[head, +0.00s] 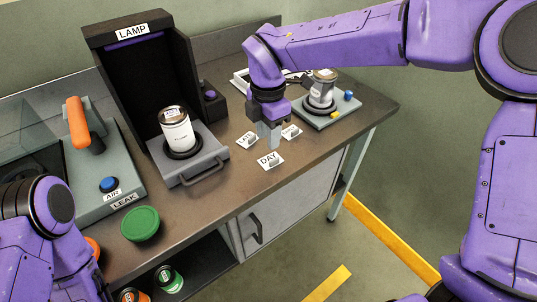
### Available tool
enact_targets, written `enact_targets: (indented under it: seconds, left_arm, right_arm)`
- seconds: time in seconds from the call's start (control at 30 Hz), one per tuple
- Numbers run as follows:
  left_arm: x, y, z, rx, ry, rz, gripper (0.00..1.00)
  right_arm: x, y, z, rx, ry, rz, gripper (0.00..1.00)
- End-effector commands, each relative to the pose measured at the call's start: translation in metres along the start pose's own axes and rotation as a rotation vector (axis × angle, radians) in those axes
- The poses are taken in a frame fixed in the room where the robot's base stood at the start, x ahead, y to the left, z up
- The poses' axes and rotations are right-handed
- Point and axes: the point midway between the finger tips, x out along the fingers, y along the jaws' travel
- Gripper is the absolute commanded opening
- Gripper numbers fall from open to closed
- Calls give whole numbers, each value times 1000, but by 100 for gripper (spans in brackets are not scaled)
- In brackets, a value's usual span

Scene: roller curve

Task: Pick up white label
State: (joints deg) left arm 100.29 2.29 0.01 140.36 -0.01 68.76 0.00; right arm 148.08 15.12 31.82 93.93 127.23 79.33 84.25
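Several small white label cards stand on the brown bench top. One reads DAY (270,160); another at its upper left has partly readable lettering (246,140); a third small white card (291,132) stands to the right. My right gripper (268,137) points down among these cards, its grey fingers low over the bench and behind the DAY card. Whether the fingers are open or shut, or touch a card, I cannot tell. My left arm shows at the lower left, but its gripper is not visible.
A black LAMP booth (110,85) holds a white can (176,130) on a grey handled tray (195,165). A grey stand (328,113) with a metal can is at the right. A green lid (140,223) and a LEAK station (100,190) are left. Bench front is clear near the DAY card.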

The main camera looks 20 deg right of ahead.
Motion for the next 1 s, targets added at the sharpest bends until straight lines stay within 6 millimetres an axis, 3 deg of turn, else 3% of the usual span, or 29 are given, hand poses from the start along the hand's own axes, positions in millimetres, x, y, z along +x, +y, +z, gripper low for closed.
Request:
enact_targets:
  seconds: [0.5, 0.73, 0.83, 1.0]
  left_arm:
    - [-21, -2, -8, 0, -1, 0, 38]
    - [-20, -2, -8, 0, -1, 0, 38]
    - [-20, -2, -8, 0, -1, 0, 38]
    - [-20, -2, -8, 0, -1, 0, 38]
  right_arm:
    - [75, -7, 14, 14, -3, -1, 36]
    - [79, -5, 13, 11, -3, 1, 36]
    - [78, -5, 13, 11, -3, 1, 4]
    - [78, -5, 13, 11, -3, 1, 0]
